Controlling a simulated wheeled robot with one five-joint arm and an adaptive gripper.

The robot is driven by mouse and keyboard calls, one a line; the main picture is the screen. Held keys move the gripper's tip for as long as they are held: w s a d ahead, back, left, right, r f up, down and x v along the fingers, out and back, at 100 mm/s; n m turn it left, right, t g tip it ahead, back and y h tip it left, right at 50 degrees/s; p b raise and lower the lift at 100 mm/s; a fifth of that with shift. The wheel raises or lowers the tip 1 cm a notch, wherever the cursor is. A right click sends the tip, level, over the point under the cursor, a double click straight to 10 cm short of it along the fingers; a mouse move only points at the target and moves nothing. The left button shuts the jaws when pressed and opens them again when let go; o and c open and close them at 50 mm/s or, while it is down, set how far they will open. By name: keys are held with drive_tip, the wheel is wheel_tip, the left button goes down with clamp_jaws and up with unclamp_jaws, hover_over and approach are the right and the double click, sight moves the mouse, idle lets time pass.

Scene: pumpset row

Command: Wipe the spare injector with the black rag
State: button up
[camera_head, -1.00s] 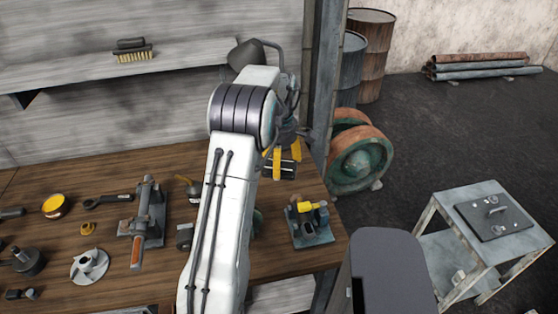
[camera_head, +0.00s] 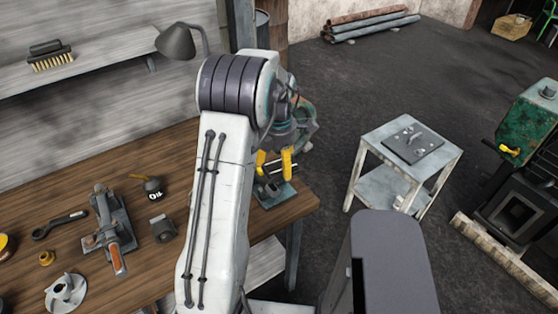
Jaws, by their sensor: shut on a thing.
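My gripper (camera_head: 274,164) shows at the right of my white arm, its two yellow fingers over the bench's right end. It is shut on a small dark thing between the fingers, which looks like the black rag (camera_head: 270,175), though its shape is mostly hidden. Below and behind it a grey-blue fixture (camera_head: 283,196) stands on the bench corner, partly covered by the gripper; I cannot tell if they touch. I cannot clearly pick out the spare injector. A dark plate with a small metal piece on it (camera_head: 411,141) lies on the trolley at the right.
The wooden bench (camera_head: 140,170) holds a clamp tool (camera_head: 110,225), an oil can (camera_head: 152,188), a wrench (camera_head: 58,224) and an impeller (camera_head: 66,291). The metal trolley (camera_head: 376,139) stands apart at the right. A green machine (camera_head: 530,125) is at the far right. Open floor lies between.

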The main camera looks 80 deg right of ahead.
sight(279, 178)
drive_tip(key=shift+d+n, duration=0.1)
drive_tip(key=shift+n, duration=0.8)
wheel_tip(279, 178, down, 7)
drive_tip(key=b, duration=0.6)
drive_tip(key=shift+w+a+b, duration=0.9)
drive_tip(key=shift+w+a, duration=0.2)
drive_tip(key=shift+w, duration=0.25)
drive_tip(key=shift+s+r, duration=0.1)
drive_tip(key=shift+s+d+p, duration=0.4)
drive_tip(key=shift+s+d, duration=0.2)
drive_tip(key=shift+s, duration=0.05)
